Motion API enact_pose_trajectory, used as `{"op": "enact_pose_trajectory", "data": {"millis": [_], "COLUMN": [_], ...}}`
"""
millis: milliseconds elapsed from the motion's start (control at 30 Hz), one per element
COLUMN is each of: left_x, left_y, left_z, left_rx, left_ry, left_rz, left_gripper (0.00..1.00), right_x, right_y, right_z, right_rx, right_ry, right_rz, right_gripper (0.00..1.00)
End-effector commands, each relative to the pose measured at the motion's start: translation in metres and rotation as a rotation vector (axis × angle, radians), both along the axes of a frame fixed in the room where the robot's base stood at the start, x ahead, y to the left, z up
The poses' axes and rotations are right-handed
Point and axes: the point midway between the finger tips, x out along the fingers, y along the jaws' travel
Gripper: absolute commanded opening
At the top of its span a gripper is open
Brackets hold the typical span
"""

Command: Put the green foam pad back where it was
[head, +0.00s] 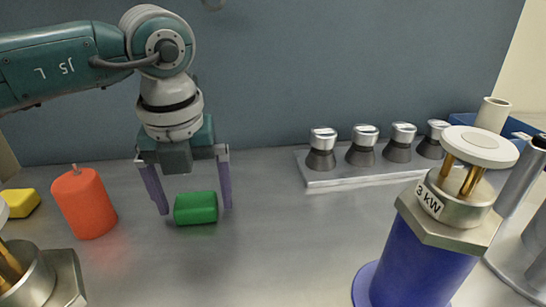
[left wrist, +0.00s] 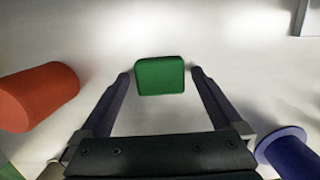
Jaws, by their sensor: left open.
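The green foam pad (head: 196,208) is a small green block lying on the grey metal worktop (head: 270,255). In the left wrist view the pad (left wrist: 160,76) is at the upper middle, between the tips of the two fingers. My left gripper (head: 190,210) points down at it and is open, with one dark finger on each side. A gap shows between the pad and each finger in the left wrist view. My right gripper is not in view.
An orange-red cylinder (head: 85,203) stands left of the pad, and a yellow block (head: 20,203) lies farther left. A rack (head: 345,176) with several capped metal pieces is at the back right. A blue cylinder marked 3 kW (head: 415,260) stands at front right.

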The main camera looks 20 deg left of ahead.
Motion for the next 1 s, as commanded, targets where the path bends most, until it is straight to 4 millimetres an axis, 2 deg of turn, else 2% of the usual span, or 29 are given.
{"op": "enact_pose_trajectory", "data": {"millis": [167,400,600,733,1000], "left_x": [-0.002,-0.009,-0.013,-0.015,-0.015], "left_y": [-0.001,-0.006,-0.009,-0.009,-0.009], "left_z": [0.027,0.082,0.112,0.119,0.12], "left_rx": [0.001,0.0,-0.001,0.001,0.0], "left_ry": [-0.005,-0.006,-0.003,-0.001,0.0], "left_rz": [-0.002,-0.002,0.0,0.0,0.0], "left_gripper": [1.0,1.0,1.0,1.0,1.0], "right_x": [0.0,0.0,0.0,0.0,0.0], "right_y": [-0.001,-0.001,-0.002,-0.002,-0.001], "right_z": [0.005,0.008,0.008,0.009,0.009], "right_rx": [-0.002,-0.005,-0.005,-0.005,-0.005], "right_ry": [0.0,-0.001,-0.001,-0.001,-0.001], "right_rz": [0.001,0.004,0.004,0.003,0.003], "right_gripper": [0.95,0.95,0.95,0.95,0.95]}}
